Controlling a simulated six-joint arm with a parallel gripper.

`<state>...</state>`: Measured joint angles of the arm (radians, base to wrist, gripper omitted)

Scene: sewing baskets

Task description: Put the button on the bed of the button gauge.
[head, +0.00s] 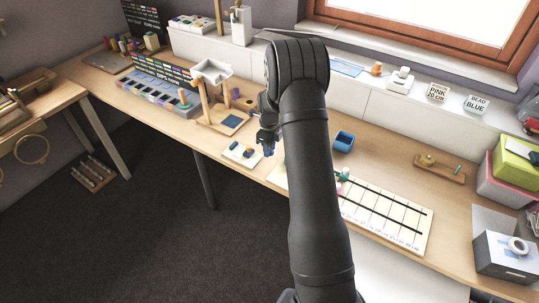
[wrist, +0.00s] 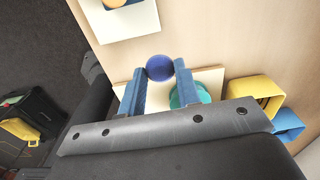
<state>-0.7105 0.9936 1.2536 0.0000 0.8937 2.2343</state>
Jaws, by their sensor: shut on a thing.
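My gripper (wrist: 159,78) is shut on a dark blue round thing, taken to be the button (wrist: 159,67), held between the tips of its two blue fingers. The button cannot be made out there. I cannot tell for sure which thing is the button gauge. A low wooden fixture (head: 455,178) with a small upright part stands at the right of the table.
A white board with black lines (head: 398,212) lies right of my arm. A blue open box (head: 344,141) stands behind it. In the wrist view a teal round thing (wrist: 190,92) lies below the fingers. A wooden stand (head: 208,108) is left of my gripper. Bare table lies around the wooden fixture.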

